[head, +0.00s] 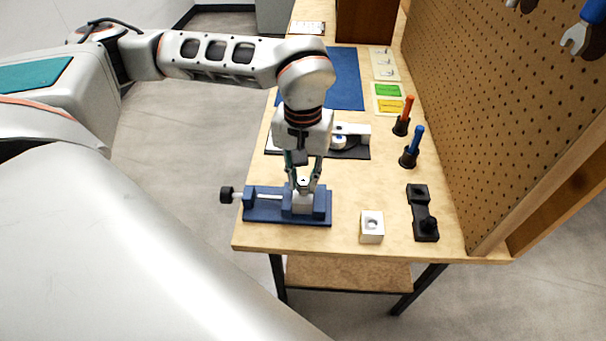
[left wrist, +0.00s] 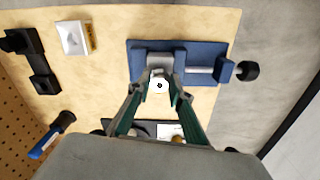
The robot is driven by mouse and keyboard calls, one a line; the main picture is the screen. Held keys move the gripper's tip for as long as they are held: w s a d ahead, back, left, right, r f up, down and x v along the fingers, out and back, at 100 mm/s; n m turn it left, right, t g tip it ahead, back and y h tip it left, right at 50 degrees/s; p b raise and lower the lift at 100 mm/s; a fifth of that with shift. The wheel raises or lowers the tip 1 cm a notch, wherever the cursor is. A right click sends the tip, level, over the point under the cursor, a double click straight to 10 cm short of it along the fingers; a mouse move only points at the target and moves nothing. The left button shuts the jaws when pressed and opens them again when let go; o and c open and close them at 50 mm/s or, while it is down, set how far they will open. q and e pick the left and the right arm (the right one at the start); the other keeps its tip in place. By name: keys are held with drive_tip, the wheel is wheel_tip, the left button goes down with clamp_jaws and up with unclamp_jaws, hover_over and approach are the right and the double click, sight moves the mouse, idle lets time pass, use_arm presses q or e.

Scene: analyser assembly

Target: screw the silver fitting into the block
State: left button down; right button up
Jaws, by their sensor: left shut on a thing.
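My left gripper (head: 303,186) points straight down over the blue vise (head: 261,210) at the near left of the bench. It is shut on the silver fitting (left wrist: 159,86), which shows between the fingertips in the left wrist view as a pale round piece with a dark centre. The pale grey block (head: 303,203) sits between the vise jaws, directly below the fingertips. The fingers hide much of the fitting, and I cannot tell how deep it sits in the block. My right gripper is not in view.
A white cube with a round recess (head: 372,228) and a black holder (head: 423,215) stand right of the vise. Orange-handled (head: 407,109) and blue-handled (head: 415,141) tools stand farther back. A pegboard (head: 500,110) borders the right side. Bare wood lies between vise and cube.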

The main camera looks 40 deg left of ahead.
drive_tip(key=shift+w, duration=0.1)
use_arm(q)
drive_tip(key=shift+f, duration=0.2)
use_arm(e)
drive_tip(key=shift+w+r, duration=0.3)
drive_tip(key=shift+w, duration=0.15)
use_arm(q)
drive_tip(key=shift+f, duration=0.1)
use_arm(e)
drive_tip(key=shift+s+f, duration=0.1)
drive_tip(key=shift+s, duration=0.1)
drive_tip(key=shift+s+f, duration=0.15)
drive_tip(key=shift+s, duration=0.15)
use_arm(q)
drive_tip(key=shift+f, duration=0.15)
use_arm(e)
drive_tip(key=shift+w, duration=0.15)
